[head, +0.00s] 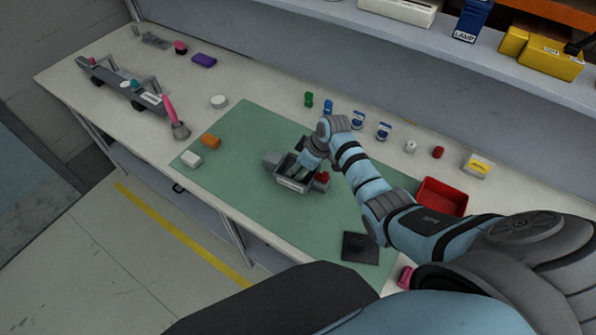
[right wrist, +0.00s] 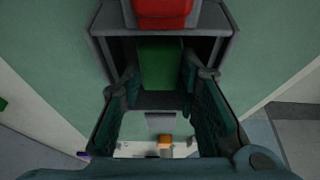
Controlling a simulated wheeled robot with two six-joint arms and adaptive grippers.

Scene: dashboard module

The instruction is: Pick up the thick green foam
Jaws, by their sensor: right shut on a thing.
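The thick green foam (right wrist: 161,64) shows in the right wrist view as a green block inside the open grey dashboard module (right wrist: 218,48). My right gripper (right wrist: 159,82) reaches into the module with its fingers on both sides of the foam, shut on it. In the head view the right gripper (head: 301,170) points down into the grey module (head: 291,185), which sits on the green mat (head: 240,150). The fingertips are partly hidden there by the gripper itself. My left gripper is not in view.
A red part (head: 322,177) sits at the module's right end. A dark square plate (head: 360,247) and a red bin (head: 442,196) lie to the right. Small items, including a green one (head: 308,99), line the back.

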